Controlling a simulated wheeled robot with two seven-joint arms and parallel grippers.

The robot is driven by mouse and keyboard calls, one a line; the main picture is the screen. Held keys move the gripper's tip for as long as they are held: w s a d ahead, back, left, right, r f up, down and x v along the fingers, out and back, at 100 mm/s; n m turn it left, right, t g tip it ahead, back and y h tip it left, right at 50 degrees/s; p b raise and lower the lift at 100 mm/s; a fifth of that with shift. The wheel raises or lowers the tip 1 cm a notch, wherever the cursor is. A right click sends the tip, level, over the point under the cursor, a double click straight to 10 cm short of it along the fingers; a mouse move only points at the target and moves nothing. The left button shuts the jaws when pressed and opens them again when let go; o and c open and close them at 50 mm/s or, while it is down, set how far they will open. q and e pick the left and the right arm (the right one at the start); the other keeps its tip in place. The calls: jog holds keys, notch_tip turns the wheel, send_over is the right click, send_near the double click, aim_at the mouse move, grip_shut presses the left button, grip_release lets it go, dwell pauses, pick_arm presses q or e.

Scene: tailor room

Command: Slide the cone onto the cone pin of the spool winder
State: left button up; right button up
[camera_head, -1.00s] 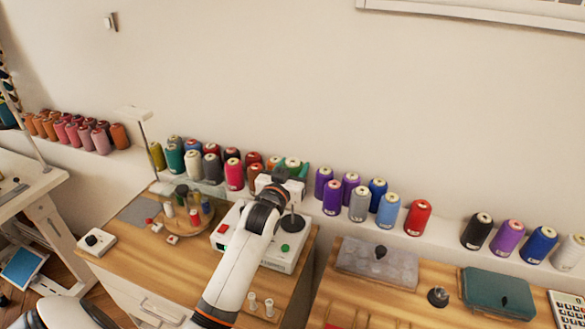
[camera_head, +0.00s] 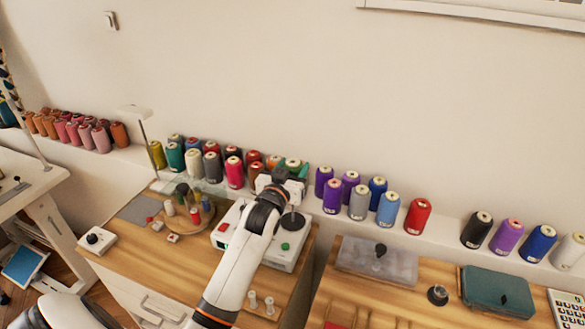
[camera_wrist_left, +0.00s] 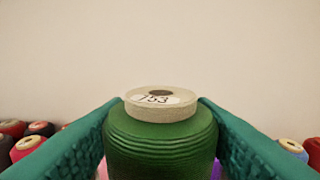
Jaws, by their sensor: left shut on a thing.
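My left gripper (camera_head: 294,165) is shut on a green thread cone (camera_wrist_left: 160,142). In the left wrist view the cone stands upright between the two teal fingers, with a pale core top marked 153 and a dark centre hole. In the head view my wrist hides most of the cone. The spool winder (camera_head: 228,228) looks to be the white box with red and green buttons on the wooden table, below my gripper. A round dark disc (camera_head: 292,222) sits on its top right. I cannot make out the cone pin behind my arm. My right gripper is not in view.
A wall shelf behind carries rows of coloured cones, such as a pink one (camera_head: 234,172) left of my gripper and a purple one (camera_head: 332,197) right of it. A round wooden holder (camera_head: 181,226) with small spools stands left of the winder.

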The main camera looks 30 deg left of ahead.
pick_arm(q)
jog(key=shift+f+b, duration=0.7)
jog(key=shift+f, duration=0.8)
jog(key=shift+f, duration=0.15)
jog(key=shift+f+b, duration=2.05)
jog(key=shift+f, duration=1.25)
jog(key=o, duration=1.2)
jog(key=shift+c, duration=0.2)
jog(key=b+v, duration=0.1)
jog(key=v, duration=1.1)
